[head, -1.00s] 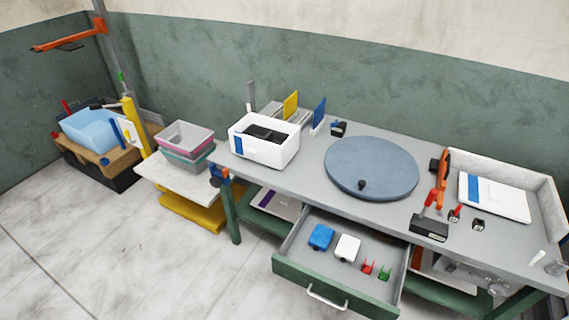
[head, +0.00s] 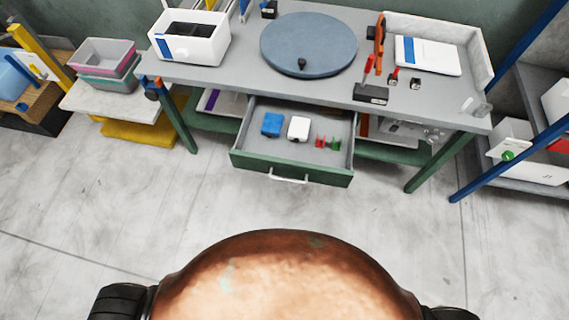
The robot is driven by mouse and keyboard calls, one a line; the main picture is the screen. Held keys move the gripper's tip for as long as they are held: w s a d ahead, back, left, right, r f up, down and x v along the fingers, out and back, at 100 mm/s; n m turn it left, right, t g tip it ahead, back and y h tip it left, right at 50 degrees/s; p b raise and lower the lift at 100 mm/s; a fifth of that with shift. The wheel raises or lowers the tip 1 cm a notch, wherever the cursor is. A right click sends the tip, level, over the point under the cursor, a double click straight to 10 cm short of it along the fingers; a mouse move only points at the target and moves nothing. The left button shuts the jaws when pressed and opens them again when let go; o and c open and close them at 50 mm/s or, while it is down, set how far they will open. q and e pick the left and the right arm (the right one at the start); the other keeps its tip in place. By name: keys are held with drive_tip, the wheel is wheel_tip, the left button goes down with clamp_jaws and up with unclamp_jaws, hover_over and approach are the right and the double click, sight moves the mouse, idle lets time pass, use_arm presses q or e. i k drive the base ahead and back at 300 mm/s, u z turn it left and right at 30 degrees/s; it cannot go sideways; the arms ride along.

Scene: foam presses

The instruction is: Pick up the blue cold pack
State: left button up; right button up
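The blue cold pack (head: 272,124) lies in the open green drawer (head: 262,165) under the workbench, near the drawer's left side. A white block-like pack (head: 299,128) lies just to its right, apart from it. Neither of my grippers shows in the head view. Nothing covers the blue pack.
Small red and green items (head: 328,142) lie in the drawer's right part. The grey workbench (head: 225,75) above carries a white box (head: 190,50), a round blue-grey disc (head: 309,43) and a black block (head: 371,94). A blue-framed rack (head: 520,155) stands at right. The floor before the drawer is clear.

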sight(272, 124)
drive_tip(key=u, duration=1.9)
drive_tip(key=i, duration=2.7)
drive_tip(key=z, duration=3.4)
drive_tip(key=i, duration=0.5)
